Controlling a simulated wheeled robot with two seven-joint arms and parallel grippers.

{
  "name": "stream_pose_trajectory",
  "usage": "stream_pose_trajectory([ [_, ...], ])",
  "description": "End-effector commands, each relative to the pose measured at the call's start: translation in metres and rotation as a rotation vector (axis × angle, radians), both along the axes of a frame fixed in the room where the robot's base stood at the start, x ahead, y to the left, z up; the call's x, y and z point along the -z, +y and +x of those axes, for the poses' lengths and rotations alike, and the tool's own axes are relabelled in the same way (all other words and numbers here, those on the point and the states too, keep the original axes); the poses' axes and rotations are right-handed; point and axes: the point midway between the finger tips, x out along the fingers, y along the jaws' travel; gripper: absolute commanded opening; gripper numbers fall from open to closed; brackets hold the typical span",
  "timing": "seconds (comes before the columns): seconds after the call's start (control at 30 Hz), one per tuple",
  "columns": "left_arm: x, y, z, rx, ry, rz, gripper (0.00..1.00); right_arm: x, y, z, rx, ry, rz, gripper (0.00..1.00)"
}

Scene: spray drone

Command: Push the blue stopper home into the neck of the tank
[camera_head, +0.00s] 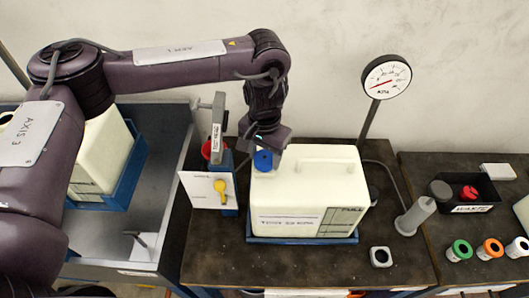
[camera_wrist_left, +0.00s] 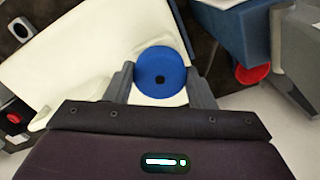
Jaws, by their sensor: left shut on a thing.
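The cream-white tank (camera_head: 315,200) stands in a blue tray (camera_head: 302,240) in the middle of the dark bench. The round blue stopper (camera_head: 263,161) is at the tank's top left corner. In the left wrist view the stopper (camera_wrist_left: 161,75) shows as a blue disc with a dark centre hole. My left gripper (camera_wrist_left: 160,88) is shut on it, one finger on each side. In the head view the left gripper (camera_head: 265,150) reaches down to it from above. The neck is hidden under the stopper, so I cannot tell how deep it sits. My right gripper is not in view.
A pressure gauge (camera_head: 386,77) stands behind the tank.

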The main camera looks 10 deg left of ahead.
Motion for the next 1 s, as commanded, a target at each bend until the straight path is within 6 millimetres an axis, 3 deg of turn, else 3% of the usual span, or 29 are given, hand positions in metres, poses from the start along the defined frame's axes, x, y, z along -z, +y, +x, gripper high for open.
stream_pose_trajectory([
  [0.23,0.007,0.0,0.0,0.0,0.0,0.0,0.08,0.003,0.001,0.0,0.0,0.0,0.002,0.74],
  [0.27,0.006,0.0,0.0,0.0,0.0,0.0,0.53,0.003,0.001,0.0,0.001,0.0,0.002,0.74],
  [0.43,0.006,0.0,0.0,0.0,0.0,0.0,0.75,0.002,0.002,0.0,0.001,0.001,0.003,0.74],
  [0.77,0.002,0.0,0.001,0.001,-0.002,0.0,0.75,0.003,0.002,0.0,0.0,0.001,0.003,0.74],
  [1.0,-0.032,0.0,0.001,0.002,-0.006,0.001,0.75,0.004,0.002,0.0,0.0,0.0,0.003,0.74],
])
